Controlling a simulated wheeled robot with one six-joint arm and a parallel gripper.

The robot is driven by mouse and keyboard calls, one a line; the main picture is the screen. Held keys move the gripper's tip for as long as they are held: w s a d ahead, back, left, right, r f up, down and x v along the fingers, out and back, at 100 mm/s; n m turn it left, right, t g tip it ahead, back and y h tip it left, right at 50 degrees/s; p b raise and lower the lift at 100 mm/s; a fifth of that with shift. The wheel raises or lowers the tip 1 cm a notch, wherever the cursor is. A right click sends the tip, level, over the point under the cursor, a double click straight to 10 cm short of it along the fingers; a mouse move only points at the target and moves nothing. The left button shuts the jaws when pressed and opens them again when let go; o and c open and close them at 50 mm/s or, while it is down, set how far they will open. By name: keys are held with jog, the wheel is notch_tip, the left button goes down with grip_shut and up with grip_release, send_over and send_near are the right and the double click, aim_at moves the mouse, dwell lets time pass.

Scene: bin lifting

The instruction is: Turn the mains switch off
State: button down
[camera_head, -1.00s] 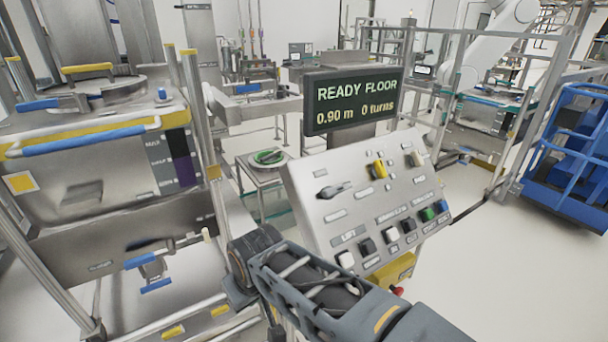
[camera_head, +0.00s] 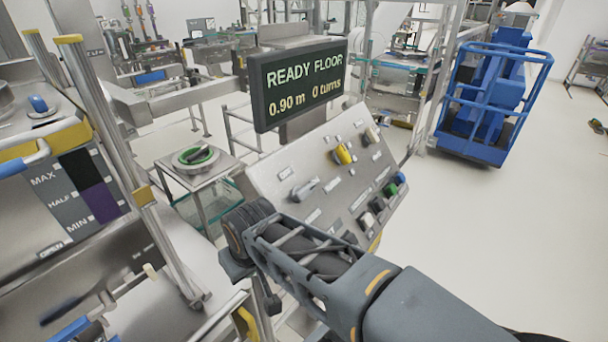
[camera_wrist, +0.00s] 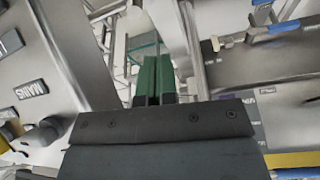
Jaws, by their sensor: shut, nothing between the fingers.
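The mains switch is most likely the grey lever-shaped knob (camera_head: 305,188) on the left side of the sloping control panel (camera_head: 262,172). In the wrist view a grey knob (camera_wrist: 42,133) lies at the left, near a dark label reading MAINS (camera_wrist: 31,89). My gripper (camera_wrist: 153,78) shows in the wrist view as two green fingers side by side, shut and empty. It is beside the panel, apart from the knob. In the head view my forearm crosses in front of the panel's lower part, and the fingers cannot be made out.
A display (camera_head: 300,85) above the panel reads READY FLOOR, 0.90 m, 0 turns. The panel also carries a yellow knob (camera_head: 343,154) and several buttons. A small steel stand (camera_head: 220,175) is left of it. A blue lift (camera_head: 490,100) stands back right, with clear floor before it.

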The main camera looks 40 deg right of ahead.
jog(key=shift+s, duration=0.1)
jog(key=w+d+r+n+g+p, duration=0.1)
jog(key=w+d+r, duration=0.3)
jog(key=d+r, duration=0.5)
jog(key=w+d+r+n+g+p, duration=0.1)
jog(key=w+d+r, duration=0.2)
jog(key=d+r, duration=0.6)
notch_tip(320, 180, up, 4)
jog(key=shift+w+g, duration=0.4)
